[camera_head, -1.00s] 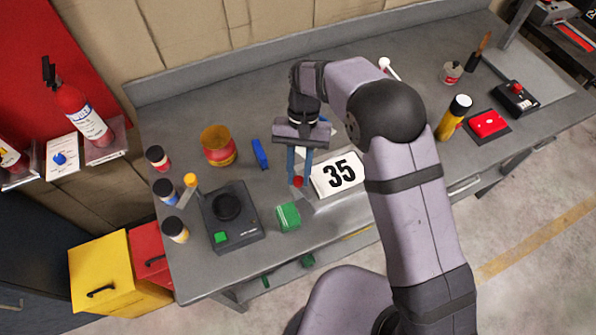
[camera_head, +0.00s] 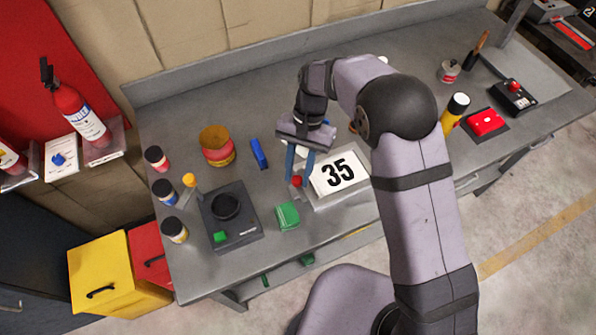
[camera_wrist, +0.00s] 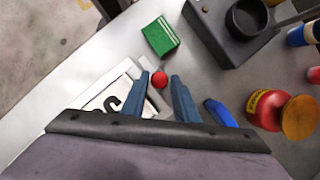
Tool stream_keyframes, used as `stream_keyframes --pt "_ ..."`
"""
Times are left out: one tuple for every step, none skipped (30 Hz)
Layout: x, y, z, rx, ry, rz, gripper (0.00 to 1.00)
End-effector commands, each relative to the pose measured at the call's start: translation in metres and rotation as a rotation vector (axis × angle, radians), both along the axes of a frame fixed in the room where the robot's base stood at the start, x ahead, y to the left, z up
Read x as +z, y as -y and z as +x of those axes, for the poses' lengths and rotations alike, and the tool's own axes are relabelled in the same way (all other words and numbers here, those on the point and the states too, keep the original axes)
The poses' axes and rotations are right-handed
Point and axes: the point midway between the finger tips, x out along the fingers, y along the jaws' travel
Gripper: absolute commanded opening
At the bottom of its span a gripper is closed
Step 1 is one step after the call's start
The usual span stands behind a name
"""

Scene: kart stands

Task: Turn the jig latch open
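The jig (camera_head: 345,200) is a grey fixture with a white plate (camera_head: 338,174) marked 35. The plate also shows in part in the wrist view (camera_wrist: 103,102). The latch's red knob (camera_head: 297,181) is at the jig's left end and also shows in the wrist view (camera_wrist: 159,79). My gripper (camera_head: 298,179) points down over it, with its blue fingers apart, one on each side of the knob. In the wrist view my gripper (camera_wrist: 159,77) shows small gaps beside the knob. The latch arm is mostly hidden.
A green box (camera_head: 287,216) stands close in front of the knob. A black device with a round cup (camera_head: 230,215) is to the left. A blue object (camera_head: 259,154) and a red-yellow tin (camera_head: 216,146) lie behind left. A yellow cylinder (camera_head: 453,114) stands to the right.

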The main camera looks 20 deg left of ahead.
Motion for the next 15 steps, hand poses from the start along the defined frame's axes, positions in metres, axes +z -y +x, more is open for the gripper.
stream_keyframes --pt "0.0006 -0.0001 0.0005 0.000 0.001 0.001 0.40" --pt "0.0004 0.0000 0.0003 0.000 0.001 0.001 0.40" --pt "0.0003 0.0001 0.0001 0.000 0.000 0.000 0.40" --pt "0.0001 0.0002 -0.0001 0.000 -0.001 0.000 0.40" --pt "0.0000 0.0002 -0.0002 0.000 -0.001 -0.001 0.40" --pt "-0.0001 0.0003 -0.0005 0.001 -0.001 -0.001 0.40" --pt "-0.0002 0.0004 -0.0005 0.001 -0.002 -0.001 0.40" --pt "-0.0003 0.0005 -0.0007 0.002 -0.002 -0.001 0.40" --pt "-0.0003 0.0005 -0.0007 0.002 -0.002 -0.001 0.40" --pt "-0.0002 0.0005 -0.0006 0.002 -0.002 -0.001 0.40" --pt "0.0002 0.0004 -0.0003 0.002 -0.002 -0.001 0.40" --pt "0.0011 0.0003 0.0004 0.001 -0.002 -0.001 0.40" --pt "0.0023 0.0002 0.0012 0.001 -0.001 -0.001 0.40" --pt "0.0039 0.0002 0.0019 0.001 -0.001 -0.001 0.40" --pt "0.0066 0.0002 0.0034 0.001 -0.001 -0.001 0.40"
